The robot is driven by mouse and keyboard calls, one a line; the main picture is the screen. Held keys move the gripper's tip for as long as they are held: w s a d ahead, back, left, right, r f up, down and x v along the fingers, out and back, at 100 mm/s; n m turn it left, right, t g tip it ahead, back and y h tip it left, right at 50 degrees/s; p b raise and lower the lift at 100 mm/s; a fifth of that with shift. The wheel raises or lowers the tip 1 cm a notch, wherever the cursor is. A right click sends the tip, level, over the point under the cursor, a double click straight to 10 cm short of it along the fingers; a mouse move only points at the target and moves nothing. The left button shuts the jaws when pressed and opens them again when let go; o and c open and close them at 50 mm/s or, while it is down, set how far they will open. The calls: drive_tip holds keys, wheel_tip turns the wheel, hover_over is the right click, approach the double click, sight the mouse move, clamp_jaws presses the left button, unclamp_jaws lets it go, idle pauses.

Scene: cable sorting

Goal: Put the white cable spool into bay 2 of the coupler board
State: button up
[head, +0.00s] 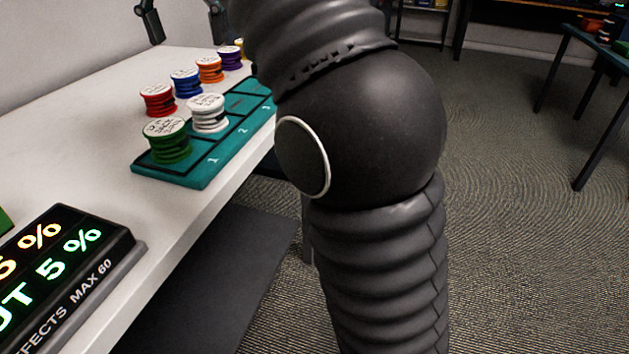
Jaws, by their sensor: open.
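The white cable spool (208,115) stands upright on the teal coupler board (190,178), in the bay marked 2. A green spool (168,145) stands in the bay marked 1, just in front and to the left of it. The tips of my gripper (183,28) show at the top left, two dark fingers set wide apart with nothing between them. They are above the table and apart from the white spool. The rest of my gripper is out of frame. My arm hides the far right part of the board.
Red (157,101), blue (186,84), orange (209,70) and purple (230,58) spools stand in a row behind the board. A display box (115,270) with lit text sits at the table's near end. The white table (75,150) is clear at left.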

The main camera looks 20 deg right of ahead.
drive_tip(key=s+d+f+m+t, duration=0.2)
drive_tip(key=s+d+f+m, duration=0.7)
drive_tip(key=m, duration=0.5)
drive_tip(key=s+d+f+m, duration=0.2)
drive_tip(key=s+f+m, duration=0.1)
drive_tip(key=f+m, duration=0.2)
drive_tip(key=s+d+f+m+t, duration=0.1)
drive_tip(key=s+d+f+m, duration=0.1)
drive_tip(key=s+f+m, duration=0.2)
drive_tip(key=s+d+f+m+t, duration=0.1)
drive_tip(key=s+d+f+m, duration=0.1)
drive_tip(key=f+m, duration=0.5)
wheel_tip(320, 180, down, 5)
drive_tip(key=shift+s+r+m+y, duration=0.15)
drive_tip(key=shift+s+m+y, duration=0.15)
drive_tip(key=shift+s, duration=0.55)
